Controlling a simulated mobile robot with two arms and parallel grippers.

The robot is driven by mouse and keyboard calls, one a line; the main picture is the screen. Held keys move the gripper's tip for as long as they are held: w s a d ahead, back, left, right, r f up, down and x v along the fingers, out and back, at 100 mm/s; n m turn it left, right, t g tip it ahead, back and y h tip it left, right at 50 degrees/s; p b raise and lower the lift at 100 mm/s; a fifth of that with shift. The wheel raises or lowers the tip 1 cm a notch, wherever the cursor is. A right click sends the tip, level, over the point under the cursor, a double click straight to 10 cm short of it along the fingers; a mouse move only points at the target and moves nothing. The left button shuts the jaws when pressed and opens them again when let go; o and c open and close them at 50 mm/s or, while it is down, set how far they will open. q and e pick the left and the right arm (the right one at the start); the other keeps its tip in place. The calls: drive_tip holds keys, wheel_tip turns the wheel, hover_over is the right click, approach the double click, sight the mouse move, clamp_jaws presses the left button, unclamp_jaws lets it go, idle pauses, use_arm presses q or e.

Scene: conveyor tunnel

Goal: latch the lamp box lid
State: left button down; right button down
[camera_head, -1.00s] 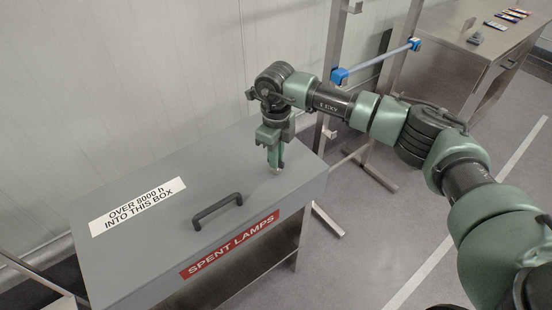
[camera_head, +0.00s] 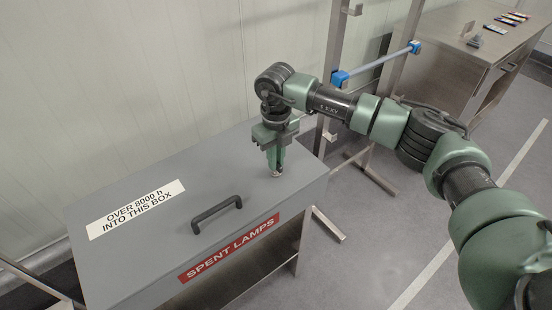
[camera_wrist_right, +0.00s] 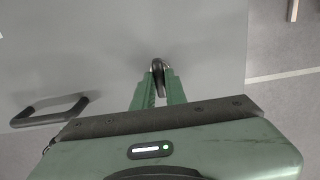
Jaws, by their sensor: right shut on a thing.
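The grey lamp box has a flat lid (camera_head: 170,230) that lies closed. A dark handle (camera_head: 217,213) stands on the lid and also shows in the wrist view (camera_wrist_right: 50,111). My right gripper (camera_head: 276,171) points down at the lid near its right end. It is shut on a small metal latch knob (camera_wrist_right: 158,66), seen between the fingertips in the right wrist view; the fingers hide part of it. My left gripper is in neither current view.
A white label (camera_head: 136,209) lies on the lid and a red "SPENT LAMPS" label (camera_head: 229,248) is on the front. A steel rack with a blue-ended tube (camera_head: 375,64) stands behind. A steel table (camera_head: 462,45) at the upper right holds small items.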

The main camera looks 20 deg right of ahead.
drive_tip(key=shift+r, duration=0.1)
drive_tip(key=c, duration=1.4)
unclamp_jaws()
drive_tip(key=shift+c, duration=0.2)
wheel_tip(320, 180, up, 8)
drive_tip(key=shift+f+b, duration=0.15)
drive_tip(key=shift+b, duration=0.5)
